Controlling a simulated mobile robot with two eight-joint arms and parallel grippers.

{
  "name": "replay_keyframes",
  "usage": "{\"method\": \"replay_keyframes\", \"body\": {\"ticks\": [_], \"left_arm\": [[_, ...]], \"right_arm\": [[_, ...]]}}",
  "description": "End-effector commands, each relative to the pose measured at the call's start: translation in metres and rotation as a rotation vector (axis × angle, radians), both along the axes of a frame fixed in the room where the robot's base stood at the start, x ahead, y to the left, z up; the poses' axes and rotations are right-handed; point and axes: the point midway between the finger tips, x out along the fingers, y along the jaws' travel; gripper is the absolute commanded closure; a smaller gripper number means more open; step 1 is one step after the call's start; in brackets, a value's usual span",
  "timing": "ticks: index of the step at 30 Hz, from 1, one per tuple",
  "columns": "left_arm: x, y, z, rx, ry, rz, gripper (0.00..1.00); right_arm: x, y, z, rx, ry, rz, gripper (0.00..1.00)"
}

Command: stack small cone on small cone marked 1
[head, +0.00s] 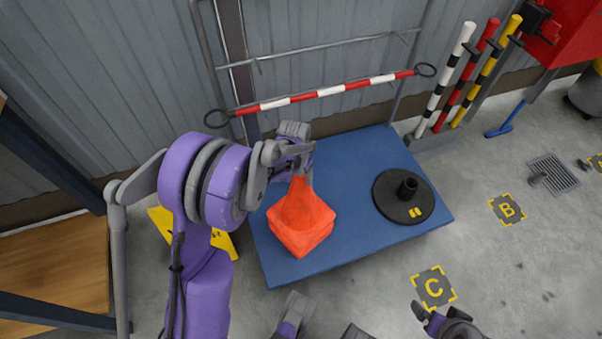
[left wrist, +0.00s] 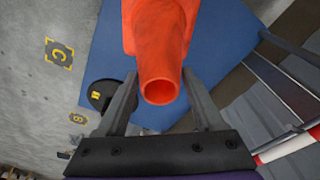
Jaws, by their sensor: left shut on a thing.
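An orange cone (head: 300,207) stands upright over the blue platform (head: 348,170). Its square base shows layered edges, so another cone may sit beneath it, but I cannot tell for sure. No number 1 shows on the orange surface. My left gripper (head: 300,168) is shut on the cone near its top. In the left wrist view the cone's open round tip (left wrist: 160,90) lies between the two fingers. Grey and purple parts of my own body show at the bottom edge of the head view; whether the right gripper is open is unclear.
A round black base with a short post (head: 404,196) and a yellow mark stands on the platform's right side. A red-and-white bar (head: 330,91) crosses the rear rack. Striped posts (head: 445,78) stand back right. Floor markers B (head: 507,210) and C (head: 433,288) lie right of the platform.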

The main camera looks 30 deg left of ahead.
Motion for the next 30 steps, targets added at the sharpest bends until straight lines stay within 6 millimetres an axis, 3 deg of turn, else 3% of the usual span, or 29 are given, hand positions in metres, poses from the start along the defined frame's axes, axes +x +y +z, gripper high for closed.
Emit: {"method": "replay_keyframes", "body": {"ticks": [30], "left_arm": [[0.000, 0.000, -0.051, 0.000, 0.000, 0.000, 1.00]], "right_arm": [[0.004, 0.000, -0.043, 0.000, 0.015, 0.000, 0.00]]}}
